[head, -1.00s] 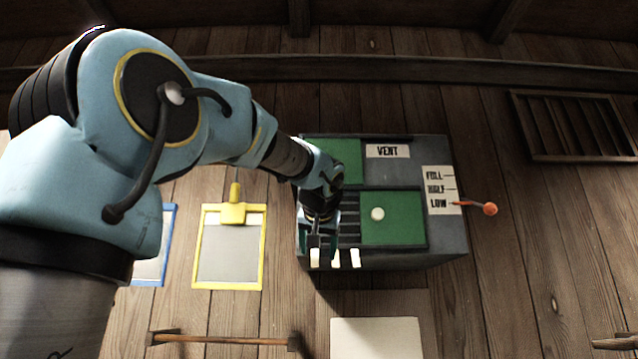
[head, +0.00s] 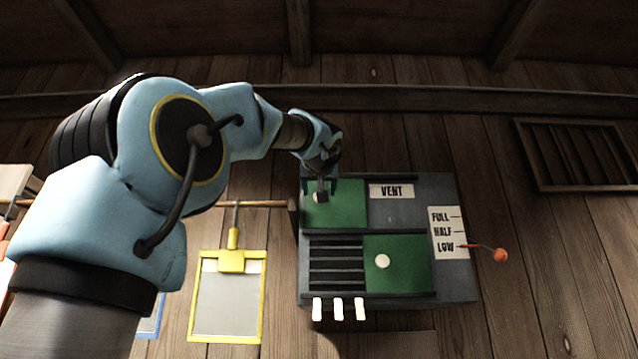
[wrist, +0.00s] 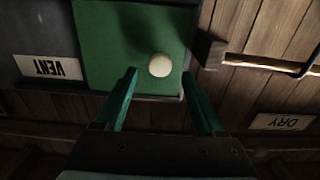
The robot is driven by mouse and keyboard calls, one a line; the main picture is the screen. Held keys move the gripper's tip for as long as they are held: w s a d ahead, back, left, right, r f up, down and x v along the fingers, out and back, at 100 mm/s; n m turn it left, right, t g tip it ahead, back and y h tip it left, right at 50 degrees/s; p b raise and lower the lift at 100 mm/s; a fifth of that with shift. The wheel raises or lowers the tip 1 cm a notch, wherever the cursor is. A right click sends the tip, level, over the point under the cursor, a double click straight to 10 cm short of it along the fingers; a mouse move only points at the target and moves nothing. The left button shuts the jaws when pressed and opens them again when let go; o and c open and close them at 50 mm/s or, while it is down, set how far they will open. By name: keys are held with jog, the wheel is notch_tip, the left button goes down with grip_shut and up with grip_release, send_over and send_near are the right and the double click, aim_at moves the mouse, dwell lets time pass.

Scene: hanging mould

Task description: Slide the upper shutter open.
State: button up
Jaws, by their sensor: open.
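The upper shutter (head: 347,207) is a green panel at the upper left of the grey vent box (head: 410,190), with a white round knob (head: 319,197) near its left side. In the wrist view the same shutter (wrist: 115,45) and knob (wrist: 160,65) show upside down. My gripper (head: 320,190) is at the knob in the head view. In the wrist view my gripper (wrist: 160,72) is open, its two teal fingers pointing toward the knob, one to each side. I cannot tell how deep the fingers reach. The lower shutter (head: 398,264) is at the right of its track, baring dark slats.
A lever with an orange ball (head: 500,255) points at LOW on the box's right side. White tabs (head: 338,309) hang under the box. A wooden rail (head: 260,203) ends beside the box's left edge.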

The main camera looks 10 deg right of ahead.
aim_at(336, 200)
jog(key=shift+w+d+p, duration=0.2)
jog(key=shift+w+p, duration=0.3)
jog(key=shift+w, duration=0.75)
jog(key=shift+c, duration=0.2)
grip_shut()
dwell(0.4)
